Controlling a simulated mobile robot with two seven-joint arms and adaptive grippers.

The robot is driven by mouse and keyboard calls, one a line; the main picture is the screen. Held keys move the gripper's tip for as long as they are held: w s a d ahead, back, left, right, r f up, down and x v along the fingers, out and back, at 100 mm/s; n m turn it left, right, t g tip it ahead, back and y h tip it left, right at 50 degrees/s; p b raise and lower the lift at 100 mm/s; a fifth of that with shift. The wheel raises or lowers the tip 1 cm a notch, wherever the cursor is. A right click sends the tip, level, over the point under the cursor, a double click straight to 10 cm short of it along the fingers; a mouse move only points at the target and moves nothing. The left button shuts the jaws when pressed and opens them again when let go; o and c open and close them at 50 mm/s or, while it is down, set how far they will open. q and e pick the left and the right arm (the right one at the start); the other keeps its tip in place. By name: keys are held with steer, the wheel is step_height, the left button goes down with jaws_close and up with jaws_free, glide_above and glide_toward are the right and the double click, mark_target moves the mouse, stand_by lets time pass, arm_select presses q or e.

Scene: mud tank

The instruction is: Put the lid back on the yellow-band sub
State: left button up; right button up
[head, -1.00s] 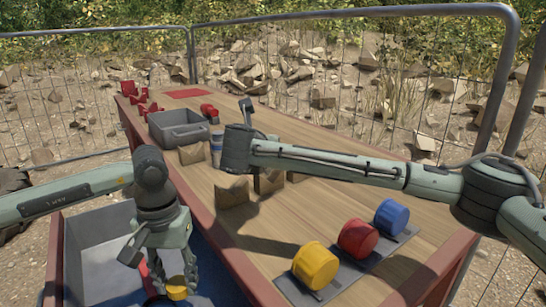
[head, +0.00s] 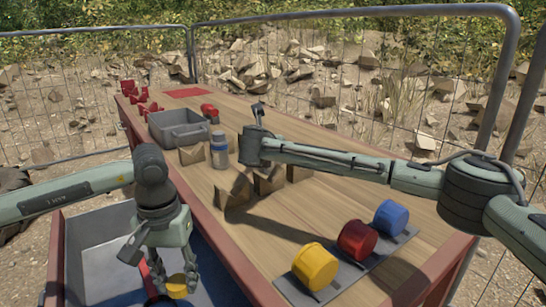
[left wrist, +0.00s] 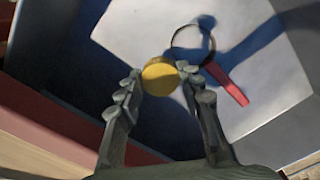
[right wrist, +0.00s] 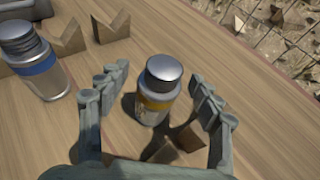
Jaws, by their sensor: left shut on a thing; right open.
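My left gripper (head: 176,283) hangs over the grey tank at the lower left, shut on a round yellow lid (left wrist: 160,77). The lid sits between the fingertips in the left wrist view. The yellow-band sub (right wrist: 158,98) stands upright on the table in the right wrist view, its top silver-grey. My right gripper (right wrist: 158,75) is open, with its fingers apart on both sides of this sub. In the head view my right wrist hides the yellow-band sub, and the right fingers do not show clearly.
A blue-band sub (head: 219,152) stands close by, left of the right gripper. A red-handled ring (left wrist: 228,85) lies in the tank (head: 95,262).

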steer(key=shift+w+f, duration=0.1)
steer(key=shift+w, duration=0.2)
jaws_close()
stand_by(0.4)
step_height(320, 180, up, 10)
steer(key=shift+r, duration=0.1)
stand_by(0.4)
